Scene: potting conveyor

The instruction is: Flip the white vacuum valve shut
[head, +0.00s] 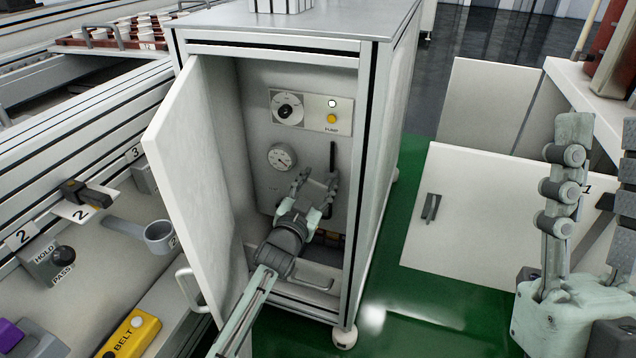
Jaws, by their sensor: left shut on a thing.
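An open cabinet (375,130) holds a grey panel with a pressure gauge (281,157) and an upright dark slot or bar (332,158). My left gripper (314,187) reaches into the cabinet, its fingertips at the panel, right of and below the gauge, around the lower part of the dark bar. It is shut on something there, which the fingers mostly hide. The white vacuum valve does not show clearly; its lever appears to be between those fingers. My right gripper (600,135) is upright at the right edge, partly cut off, with its fingers spread and nothing between them.
The cabinet's door (195,165) stands open on the left, close to my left arm. A dial and pump panel (305,112) is above the gauge. A conveyor bench (125,250) with controls lies left. Green floor is clear between.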

